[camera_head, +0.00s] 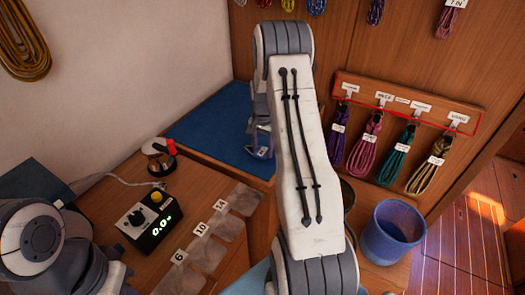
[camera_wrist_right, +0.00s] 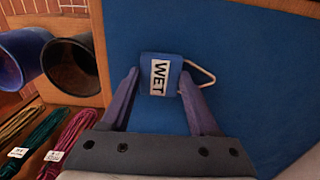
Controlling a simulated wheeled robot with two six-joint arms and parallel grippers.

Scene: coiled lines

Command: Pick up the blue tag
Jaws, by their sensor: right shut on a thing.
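The blue tag (camera_wrist_right: 147,62) carries a white label reading WET and has a metal wire loop on its right side in the right wrist view. My right gripper (camera_wrist_right: 159,78) is shut on it, with one finger on each side. The tag is over the blue mat (camera_wrist_right: 240,110); I cannot tell whether it touches the mat. In the head view my right arm covers much of the middle, and the tag's label shows small by the gripper (camera_head: 262,140). My left arm is at the lower left, but its fingers do not show.
A blue bucket (camera_head: 393,232) stands to the right of my right arm. Labelled coiled lines (camera_head: 365,150) hang on the wall rack. A control box (camera_head: 146,222) with a lit display and a red-handled device (camera_head: 158,152) sit on the wooden surface at left.

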